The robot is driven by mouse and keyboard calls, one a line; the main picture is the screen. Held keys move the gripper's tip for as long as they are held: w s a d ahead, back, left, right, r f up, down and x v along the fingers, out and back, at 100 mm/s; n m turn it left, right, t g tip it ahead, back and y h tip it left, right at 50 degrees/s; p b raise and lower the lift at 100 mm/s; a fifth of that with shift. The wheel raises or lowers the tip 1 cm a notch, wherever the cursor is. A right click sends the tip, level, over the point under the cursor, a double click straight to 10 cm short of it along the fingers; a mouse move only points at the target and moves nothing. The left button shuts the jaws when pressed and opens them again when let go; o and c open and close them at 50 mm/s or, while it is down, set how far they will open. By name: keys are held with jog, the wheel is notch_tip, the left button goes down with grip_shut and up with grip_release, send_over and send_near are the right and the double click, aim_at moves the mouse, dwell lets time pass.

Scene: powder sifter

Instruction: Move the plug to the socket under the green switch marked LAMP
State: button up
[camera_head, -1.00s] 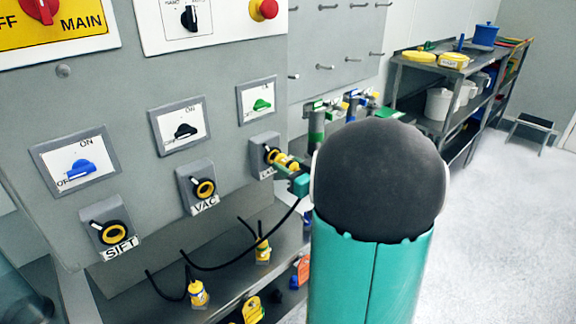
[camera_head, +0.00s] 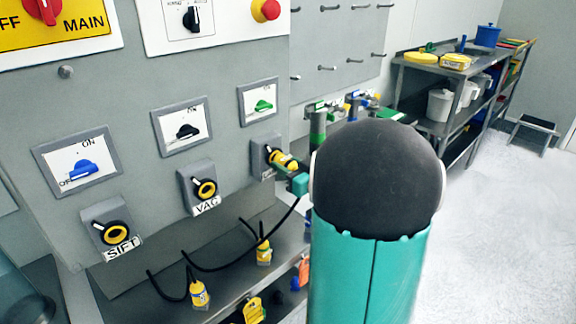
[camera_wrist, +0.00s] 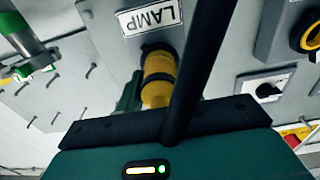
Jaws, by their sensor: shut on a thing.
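The yellow plug (camera_head: 286,162) is at the mouth of the LAMP socket (camera_head: 261,158), under the green switch (camera_head: 264,105). In the wrist view the plug (camera_wrist: 158,82) lines up with the socket below the LAMP label (camera_wrist: 150,18), its front end at the dark socket opening. I cannot tell how deep it sits. My gripper (camera_head: 296,178) is shut on the plug; its fingers are partly hidden by my arm. The black cable (camera_wrist: 200,65) runs from the plug across the wrist view and hangs down in the head view.
To the left are the VAC socket (camera_head: 204,188) and SIFT socket (camera_head: 115,233) with black and blue switches above. Two other yellow plugs (camera_head: 198,293) (camera_head: 263,252) stand by the shelf below. A green-handled tool (camera_head: 318,130) hangs close right.

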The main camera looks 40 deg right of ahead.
jog(key=shift+w, duration=0.45)
jog(key=o, duration=1.3)
jog(key=shift+o, duration=0.2)
jog(key=shift+s, duration=0.1)
jog(key=s, duration=1.3)
jog(key=shift+s+d, duration=0.15)
jog(key=shift+s, duration=0.2)
jog(key=shift+w, duration=0.1)
